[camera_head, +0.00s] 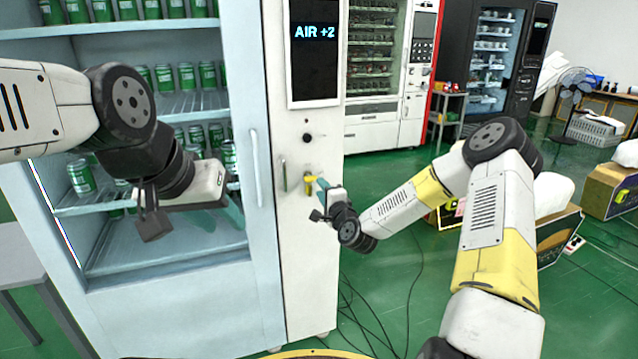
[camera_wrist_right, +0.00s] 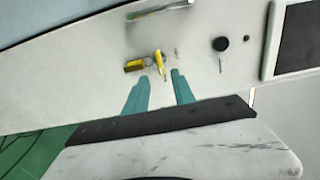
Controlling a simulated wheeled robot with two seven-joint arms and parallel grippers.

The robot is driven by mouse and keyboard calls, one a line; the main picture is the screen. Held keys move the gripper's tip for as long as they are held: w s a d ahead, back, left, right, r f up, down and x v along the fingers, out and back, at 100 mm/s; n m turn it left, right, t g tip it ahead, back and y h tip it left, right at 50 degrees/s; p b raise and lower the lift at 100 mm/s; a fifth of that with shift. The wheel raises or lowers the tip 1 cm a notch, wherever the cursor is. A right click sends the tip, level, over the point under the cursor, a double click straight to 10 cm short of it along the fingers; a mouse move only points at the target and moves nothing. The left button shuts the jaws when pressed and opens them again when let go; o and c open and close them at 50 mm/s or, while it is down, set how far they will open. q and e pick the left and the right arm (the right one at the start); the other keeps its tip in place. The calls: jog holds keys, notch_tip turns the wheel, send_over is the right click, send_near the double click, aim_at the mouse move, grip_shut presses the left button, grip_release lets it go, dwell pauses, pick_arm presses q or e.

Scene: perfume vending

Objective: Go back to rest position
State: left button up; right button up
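My left gripper (camera_head: 234,208) is in front of the vending machine's glass door (camera_head: 180,265), its teal fingers pointing right; their gap is hard to make out. My right gripper (camera_head: 322,184) is in front of the machine's white side panel (camera_head: 305,270). In the right wrist view its two teal fingers (camera_wrist_right: 160,82) are apart with nothing held between them. A yellow key with a yellow tag (camera_head: 310,186) hangs at the panel just beyond the right fingertips; it also shows in the right wrist view (camera_wrist_right: 159,60).
Green cans (camera_head: 81,178) stand on shelves behind the glass. A door handle (camera_head: 256,168) and a screen reading "AIR +2" (camera_head: 314,50) are close by. Black cables (camera_head: 408,290) lie on the green floor. A table edge (camera_head: 25,270) is at left.

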jog(key=s+d+r+n+g+h, duration=0.2)
jog(key=s+d+r+n+g, duration=0.15)
jog(key=s+r+n, duration=0.4)
jog(key=s+d+r+n+g+h, duration=0.15)
jog(key=s+r+n+g, duration=0.35)
jog(key=s, duration=0.5)
jog(key=s+d+r+n+g, duration=0.1)
jog(key=s+d+r, duration=0.1)
jog(key=s, duration=0.9)
jog(key=s+d+r+n+g, duration=0.1)
jog(key=s+d+r, duration=0.2)
jog(key=s, duration=0.9)
jog(key=shift+d, duration=0.4)
jog(key=shift+o, duration=0.3)
jog(key=shift+n+g, duration=0.25)
